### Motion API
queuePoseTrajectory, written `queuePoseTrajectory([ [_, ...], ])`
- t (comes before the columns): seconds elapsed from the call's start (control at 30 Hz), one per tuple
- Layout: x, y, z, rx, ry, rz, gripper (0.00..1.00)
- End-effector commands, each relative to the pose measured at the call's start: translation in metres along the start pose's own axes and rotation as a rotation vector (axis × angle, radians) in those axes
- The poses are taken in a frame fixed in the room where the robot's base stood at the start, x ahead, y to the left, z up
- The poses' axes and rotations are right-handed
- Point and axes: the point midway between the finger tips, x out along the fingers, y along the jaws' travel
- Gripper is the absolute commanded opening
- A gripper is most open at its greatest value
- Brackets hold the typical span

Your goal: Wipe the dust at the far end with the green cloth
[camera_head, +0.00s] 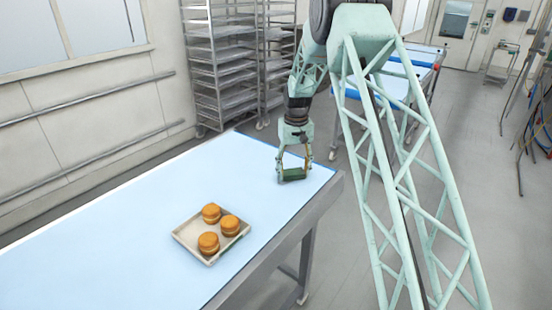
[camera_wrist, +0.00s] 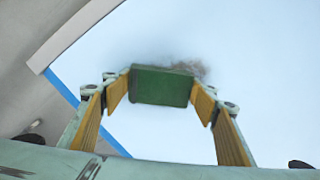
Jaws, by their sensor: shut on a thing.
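My gripper (camera_head: 293,172) is at the far end of the light-blue table (camera_head: 130,216), shut on the green cloth (camera_head: 294,175), a flat block-like pad. In the wrist view the green cloth (camera_wrist: 161,86) sits between the two yellow-lined fingers of my gripper (camera_wrist: 161,92). A grey-brown patch of dust (camera_wrist: 190,68) shows just beyond the cloth's upper edge, mostly to its upper right. Part of the dust may be hidden under the cloth. I cannot tell whether the cloth touches the table. The dust is not visible in the head view.
A beige tray (camera_head: 185,235) with three orange-brown filled rounds (camera_head: 229,225) stands on the table, nearer than my gripper. The table's right edge is close to my gripper. Metal racks (camera_head: 222,70) stand behind, and another blue-topped table (camera_head: 400,85) is at the back.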

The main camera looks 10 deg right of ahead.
Motion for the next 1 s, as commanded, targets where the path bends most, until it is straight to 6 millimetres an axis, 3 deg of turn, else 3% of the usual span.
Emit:
queuePoseTrajectory([
  [0.47, 0.003, 0.022, 0.033, -0.007, -0.001, 0.0, 0.37],
  [0.6, -0.02, 0.021, 0.031, -0.008, 0.002, 0.0, 0.37],
  [1.0, -0.056, 0.02, 0.031, -0.009, 0.002, 0.0, 0.37],
])
